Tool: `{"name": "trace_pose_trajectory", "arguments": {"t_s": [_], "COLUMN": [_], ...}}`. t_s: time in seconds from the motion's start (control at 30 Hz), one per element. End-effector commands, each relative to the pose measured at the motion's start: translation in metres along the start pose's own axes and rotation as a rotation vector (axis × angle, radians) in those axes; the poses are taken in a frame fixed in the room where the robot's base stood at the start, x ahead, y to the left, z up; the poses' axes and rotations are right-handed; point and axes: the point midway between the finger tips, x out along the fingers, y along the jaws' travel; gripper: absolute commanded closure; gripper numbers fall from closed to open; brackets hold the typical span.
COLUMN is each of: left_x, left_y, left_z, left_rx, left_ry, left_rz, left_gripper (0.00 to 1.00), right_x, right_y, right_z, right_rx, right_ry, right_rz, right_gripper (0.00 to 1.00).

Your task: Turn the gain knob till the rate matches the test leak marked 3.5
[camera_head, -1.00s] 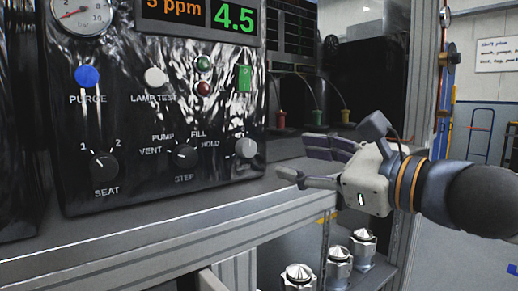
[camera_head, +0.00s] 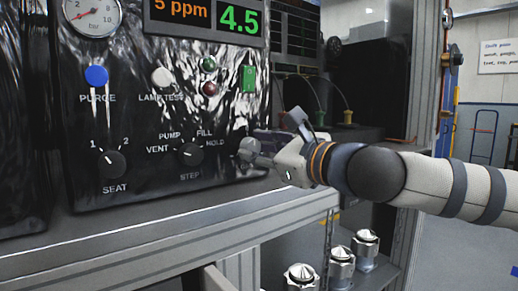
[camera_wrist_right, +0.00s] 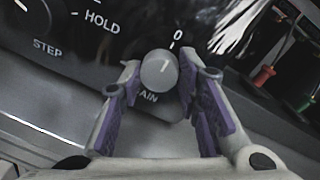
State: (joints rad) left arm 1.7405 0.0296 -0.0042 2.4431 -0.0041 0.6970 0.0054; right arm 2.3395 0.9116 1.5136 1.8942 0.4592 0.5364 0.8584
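The gain knob (camera_head: 249,147) is a round grey knob at the lower right of the black panel (camera_head: 140,135). In the right wrist view the knob (camera_wrist_right: 159,70) has a light pointer line near the top, and its label is partly covered. My right gripper (camera_head: 258,156) is at the knob. In the wrist view its purple-padded fingers (camera_wrist_right: 158,84) are open, one on each side of the knob, with narrow gaps seeming to show. The green display (camera_head: 238,18) reads 4.5, and the orange one (camera_head: 181,9) reads 5 ppm. My left gripper is not in view.
The step knob (camera_head: 191,153) and seat knob (camera_head: 112,163) are left of the gain knob. The purge button (camera_head: 96,76), lamp test button (camera_head: 162,77) and green switch (camera_head: 249,78) sit above. A grey ledge (camera_head: 190,215) runs below the panel. Coloured fittings stand behind, at right.

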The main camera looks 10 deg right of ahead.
Motion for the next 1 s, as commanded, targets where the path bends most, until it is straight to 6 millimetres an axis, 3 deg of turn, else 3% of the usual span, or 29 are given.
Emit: {"name": "trace_pose_trajectory", "arguments": {"t_s": [0.03, 0.1, 0.47, 1.0], "left_x": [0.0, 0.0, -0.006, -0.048], "left_y": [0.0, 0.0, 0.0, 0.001], "left_z": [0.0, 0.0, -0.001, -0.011], "left_rx": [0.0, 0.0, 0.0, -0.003], "left_ry": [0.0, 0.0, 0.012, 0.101], "left_rz": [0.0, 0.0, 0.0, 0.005], "left_gripper": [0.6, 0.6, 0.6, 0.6], "right_x": [0.0, 0.0, -0.001, -0.002], "right_y": [0.0, 0.0, -0.001, -0.002], "right_z": [0.0, 0.0, 0.003, 0.009], "right_rx": [0.0, 0.0, -0.058, -0.511], "right_ry": [0.0, 0.0, 0.002, 0.031], "right_rz": [0.0, 0.0, 0.0, 0.014], "right_gripper": [0.88, 0.98, 0.98, 0.98]}}
